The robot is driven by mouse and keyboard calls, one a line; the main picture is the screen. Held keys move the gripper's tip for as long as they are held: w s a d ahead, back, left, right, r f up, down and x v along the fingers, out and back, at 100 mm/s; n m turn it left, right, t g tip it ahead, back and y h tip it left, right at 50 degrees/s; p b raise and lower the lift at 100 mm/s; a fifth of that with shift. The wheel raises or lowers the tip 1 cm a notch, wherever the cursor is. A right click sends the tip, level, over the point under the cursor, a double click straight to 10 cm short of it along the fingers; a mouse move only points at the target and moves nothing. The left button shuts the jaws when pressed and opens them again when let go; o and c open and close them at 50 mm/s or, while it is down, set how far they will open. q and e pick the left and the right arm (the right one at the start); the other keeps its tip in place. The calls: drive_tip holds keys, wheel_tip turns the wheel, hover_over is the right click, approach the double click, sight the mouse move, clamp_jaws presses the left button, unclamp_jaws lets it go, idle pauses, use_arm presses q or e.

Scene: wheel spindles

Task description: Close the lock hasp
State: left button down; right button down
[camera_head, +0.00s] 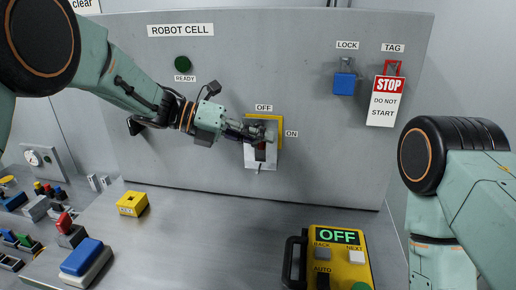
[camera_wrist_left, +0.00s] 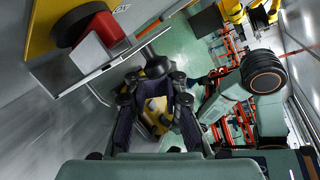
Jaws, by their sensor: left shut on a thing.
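The lock hasp (camera_head: 259,158) is a pale metal plate at the lower part of the yellow switch box (camera_head: 277,118) on the grey panel. In the left wrist view, the hasp plate (camera_wrist_left: 116,57) stands out at an angle from the yellow box, beside a red block (camera_wrist_left: 100,32). My left gripper (camera_head: 262,136) is at the front of the box, shut on the hasp. It also shows in the left wrist view (camera_wrist_left: 154,78), fingertips around a dark knob at the plate; the exact contact is partly hidden. My right gripper is out of view.
A blue padlock (camera_head: 344,84) and a red-and-white STOP tag (camera_head: 384,104) hang on the panel at right. A yellow pendant (camera_head: 340,262) stands at front, a yellow block (camera_head: 132,204) on the bench. The bench middle is clear.

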use_arm(q)
drive_tip(key=shift+w+a+r, duration=0.1)
drive_tip(key=shift+w+r, duration=0.3)
drive_tip(key=shift+w, duration=0.05)
drive_tip(key=c, duration=1.6)
unclamp_jaws()
drive_tip(key=shift+s+a+r, duration=0.1)
drive_tip(key=shift+a, duration=0.05)
drive_tip(key=o, duration=0.4)
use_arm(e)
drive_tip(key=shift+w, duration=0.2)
